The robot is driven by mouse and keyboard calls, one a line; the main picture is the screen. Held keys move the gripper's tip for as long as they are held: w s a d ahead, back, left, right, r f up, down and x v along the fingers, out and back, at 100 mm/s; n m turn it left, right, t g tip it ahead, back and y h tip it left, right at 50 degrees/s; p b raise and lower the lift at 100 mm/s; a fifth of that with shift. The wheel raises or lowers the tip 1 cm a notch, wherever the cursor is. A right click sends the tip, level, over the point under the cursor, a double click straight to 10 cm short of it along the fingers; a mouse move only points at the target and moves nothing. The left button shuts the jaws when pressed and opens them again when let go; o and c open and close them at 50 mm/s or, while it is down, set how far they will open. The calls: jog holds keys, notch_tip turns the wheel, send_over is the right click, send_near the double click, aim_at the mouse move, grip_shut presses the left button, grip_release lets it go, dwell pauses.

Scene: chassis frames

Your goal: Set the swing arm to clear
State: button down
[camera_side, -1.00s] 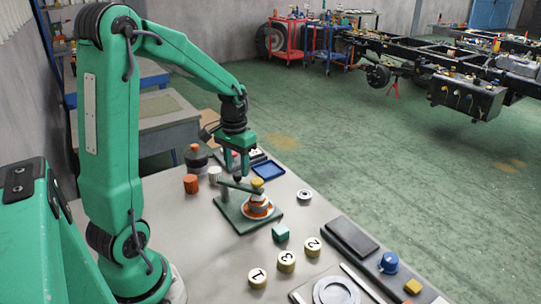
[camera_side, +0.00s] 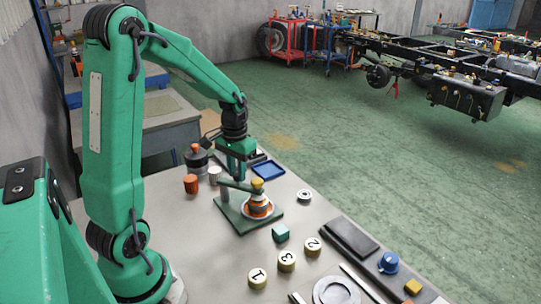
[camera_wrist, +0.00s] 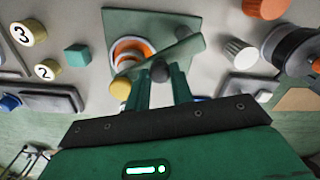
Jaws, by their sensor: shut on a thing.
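The green swing arm (camera_side: 246,188) is a bar on a grey post (camera_side: 224,194) on a green base plate (camera_side: 236,220). It also shows in the wrist view (camera_wrist: 184,52). I cannot tell whether bar and stack touch. My gripper (camera_side: 236,180) points down at the bar. In the wrist view its fingers (camera_wrist: 163,78) are shut on a dark round knob (camera_wrist: 160,70) on the bar. The stack's lower part is partly hidden by the bar.
A teal cube (camera_side: 281,233) and several numbered discs (camera_side: 287,261) lie in front. A small ring (camera_side: 305,195) lies to the right.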

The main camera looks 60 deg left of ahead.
jog(key=shift+w, duration=0.1)
jog(key=shift+w+a+r+n, duration=0.1)
jog(key=shift+w+a+n, duration=0.2)
jog(key=shift+a+n, duration=1.45)
jog(key=shift+w+a+f+n, duration=0.15)
jog(key=shift+w+n, duration=0.1)
jog(key=shift+n, duration=3)
jog(key=shift+w+a+r+n, duration=0.25)
jog(key=shift+a+n, duration=0.7)
jog(key=shift+n, duration=1.55)
jog(key=shift+f, duration=0.1)
jog(key=c, duration=1.2)
grip_release()
notch_tip(320, 180, up, 8)
